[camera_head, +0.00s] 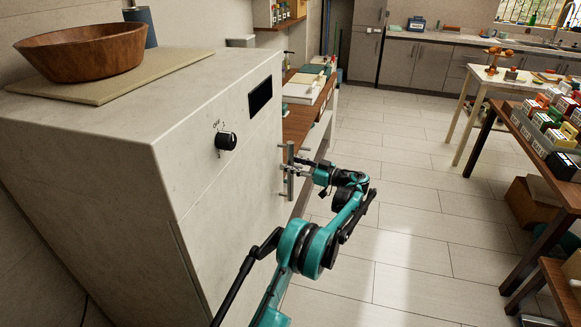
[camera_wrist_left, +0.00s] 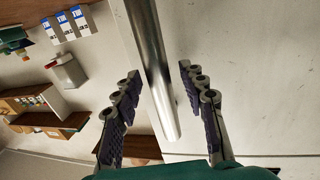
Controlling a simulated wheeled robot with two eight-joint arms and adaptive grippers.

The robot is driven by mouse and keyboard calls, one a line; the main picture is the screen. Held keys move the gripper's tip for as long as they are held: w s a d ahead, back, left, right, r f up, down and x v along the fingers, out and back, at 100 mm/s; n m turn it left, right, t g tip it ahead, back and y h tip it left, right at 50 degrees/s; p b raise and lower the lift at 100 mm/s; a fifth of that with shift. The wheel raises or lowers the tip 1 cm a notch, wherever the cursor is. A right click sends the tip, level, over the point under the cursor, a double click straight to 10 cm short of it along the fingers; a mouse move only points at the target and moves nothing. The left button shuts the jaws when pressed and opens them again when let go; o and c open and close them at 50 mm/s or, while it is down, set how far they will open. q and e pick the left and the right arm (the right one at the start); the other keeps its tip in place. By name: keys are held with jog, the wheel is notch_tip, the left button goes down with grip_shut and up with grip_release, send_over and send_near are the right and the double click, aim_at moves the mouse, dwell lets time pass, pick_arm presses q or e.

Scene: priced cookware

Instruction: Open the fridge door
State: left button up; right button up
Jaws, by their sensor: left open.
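The fridge (camera_head: 225,185) is a large off-white box on the left in the head view, with a black knob and a dark display on its front. Its door looks shut. A vertical metal handle (camera_head: 290,181) stands out from the door's far edge. My left gripper (camera_head: 293,163) is at this handle, its arm reaching in from below. In the left wrist view, the shiny handle bar (camera_wrist_left: 154,62) runs between the two open fingers of the gripper (camera_wrist_left: 159,75). Neither finger clearly touches it. My right gripper is not in view.
A wooden bowl (camera_head: 84,50) and a board (camera_head: 125,78) lie on top of the fridge. A wooden counter (camera_head: 300,118) stands just beyond it. Tables with goods (camera_head: 545,165) stand at the right. The tiled floor (camera_head: 410,220) between is clear.

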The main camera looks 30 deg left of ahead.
pick_arm(q)
jog(key=shift+a, duration=0.25)
grip_shut()
jog(key=shift+d, duration=0.1)
